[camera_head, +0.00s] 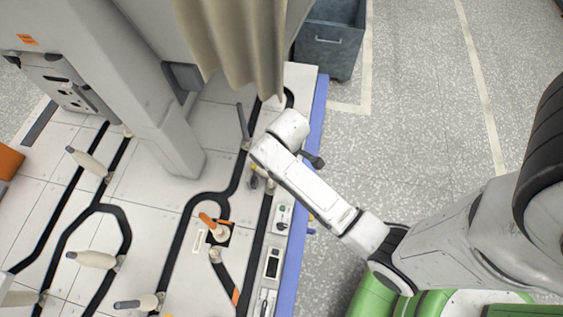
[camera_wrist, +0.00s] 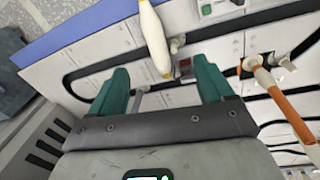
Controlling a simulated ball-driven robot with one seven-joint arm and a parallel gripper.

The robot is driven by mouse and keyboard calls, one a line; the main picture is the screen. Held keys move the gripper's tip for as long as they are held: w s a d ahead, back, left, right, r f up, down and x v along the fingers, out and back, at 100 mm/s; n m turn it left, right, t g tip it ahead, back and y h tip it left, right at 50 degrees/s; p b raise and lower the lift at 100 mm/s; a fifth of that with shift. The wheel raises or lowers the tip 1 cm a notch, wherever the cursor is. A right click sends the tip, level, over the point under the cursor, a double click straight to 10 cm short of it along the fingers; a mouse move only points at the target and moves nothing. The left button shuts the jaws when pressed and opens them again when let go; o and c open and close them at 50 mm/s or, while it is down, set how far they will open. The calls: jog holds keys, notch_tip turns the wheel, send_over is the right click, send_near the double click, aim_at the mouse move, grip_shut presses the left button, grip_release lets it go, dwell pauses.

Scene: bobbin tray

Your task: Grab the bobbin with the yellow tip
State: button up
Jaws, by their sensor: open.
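In the wrist view, a cream-white bobbin (camera_wrist: 153,35) with a yellow tip (camera_wrist: 166,73) hangs into the picture from the top edge.
An orange rod (camera_head: 213,225) sticks up nearby; it also shows at right in the wrist view (camera_wrist: 292,118). Other pale bobbins (camera_head: 92,259) stand to the left. A thick post (camera_head: 140,80) and a beige curtain (camera_head: 235,50) are close behind. The table has a blue edge (camera_head: 300,190).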

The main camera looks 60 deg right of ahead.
jog(key=shift+n, duration=0.6)
jog(key=w+d+f+b, duration=0.1)
jog(key=f+b, duration=0.1)
jog(key=f, duration=0.3)
jog(key=w+d+f+b, duration=0.1)
jog(key=f+b, duration=0.2)
jog(key=f, duration=0.2)
jog(key=w+d+f+b, duration=0.1)
jog(key=f+b, duration=0.2)
jog(key=f, duration=0.2)
jog(key=shift+w+d+f, duration=0.15)
jog(key=shift+w+f, duration=0.05)
jog(key=shift+f, duration=0.1)
jog(key=f+b, duration=0.2)
jog(key=f, duration=0.3)
jog(key=shift+s+d+f+b, duration=0.1)
jog(key=shift+s+d+b, duration=0.15)
jog(key=shift+b, duration=0.15)
jog(key=shift+c, duration=0.4)
jog(key=c, duration=1.1)
jog(key=shift+r, duration=0.2)
